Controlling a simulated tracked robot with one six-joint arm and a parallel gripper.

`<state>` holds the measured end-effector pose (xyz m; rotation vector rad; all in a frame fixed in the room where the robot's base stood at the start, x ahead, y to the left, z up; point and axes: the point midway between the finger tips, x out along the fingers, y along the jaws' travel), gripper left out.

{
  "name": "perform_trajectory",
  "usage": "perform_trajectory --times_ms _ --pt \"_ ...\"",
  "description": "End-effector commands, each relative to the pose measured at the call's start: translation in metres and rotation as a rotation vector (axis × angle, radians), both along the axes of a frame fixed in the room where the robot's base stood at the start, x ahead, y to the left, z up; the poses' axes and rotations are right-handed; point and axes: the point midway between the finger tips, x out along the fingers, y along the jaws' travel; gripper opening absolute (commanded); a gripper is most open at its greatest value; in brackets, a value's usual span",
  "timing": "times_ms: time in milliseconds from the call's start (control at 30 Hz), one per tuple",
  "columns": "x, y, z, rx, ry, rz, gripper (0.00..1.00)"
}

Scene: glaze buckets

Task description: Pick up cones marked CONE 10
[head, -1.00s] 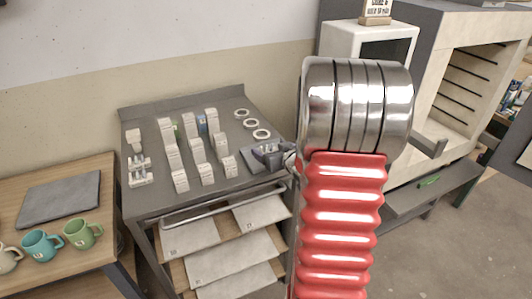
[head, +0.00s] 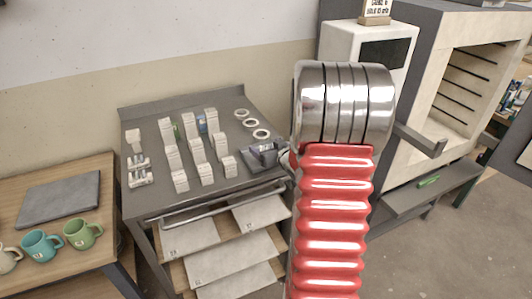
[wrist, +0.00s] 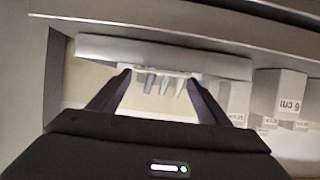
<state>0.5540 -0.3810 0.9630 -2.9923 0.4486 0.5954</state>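In the wrist view, a pale strip bearing several small white and grey cones (wrist: 163,83) lies between the fingertips of my gripper (wrist: 158,77). The dark fingers are spread, with one tip near each end of the strip. I cannot tell whether they touch it. No CONE 10 marking is readable. In the head view, my gripper (head: 262,152) is a small dark shape by the right side of the grey metal table (head: 150,207), partly hidden by my arm. The cones cannot be made out there.
White blocks stand in rows on the table (head: 193,150), left of my gripper. One block in the wrist view reads 6 cm (wrist: 290,95). White rings (head: 252,124) lie behind. Mugs (head: 80,233) stand on a wooden table at left. A kiln-like cabinet (head: 445,100) is at right.

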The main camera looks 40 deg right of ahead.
Motion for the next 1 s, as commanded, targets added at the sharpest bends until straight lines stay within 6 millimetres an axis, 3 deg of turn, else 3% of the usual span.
perform_trajectory --times_ms 500,800,1000 --pt "0.0 0.0 0.0 0.0 0.0 0.0 0.35" --pt "0.0 0.0 0.003 -0.001 -0.001 0.001 0.35" --pt "0.001 0.0 0.019 -0.004 -0.002 0.001 0.35"
